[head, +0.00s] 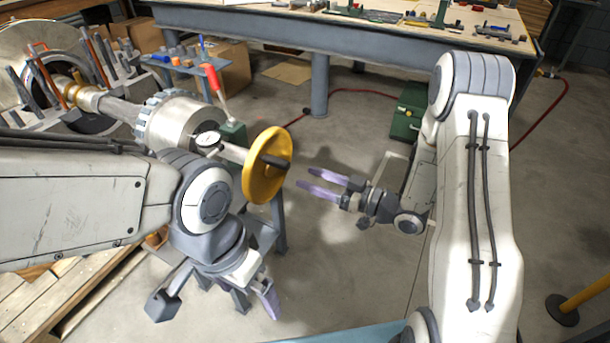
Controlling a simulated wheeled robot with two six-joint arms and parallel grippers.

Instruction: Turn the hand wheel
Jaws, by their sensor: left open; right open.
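Neither gripper appears to touch the wheel. My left arm covers part of the machine's lower side.
The machine's silver drum (180,122) and a dial gauge (207,140) sit left of the wheel, near a red-handled lever (216,84). A workbench (400,40) with tools spans the back. A green box (408,112) stands on the floor. A yellow post (585,297) is at right.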

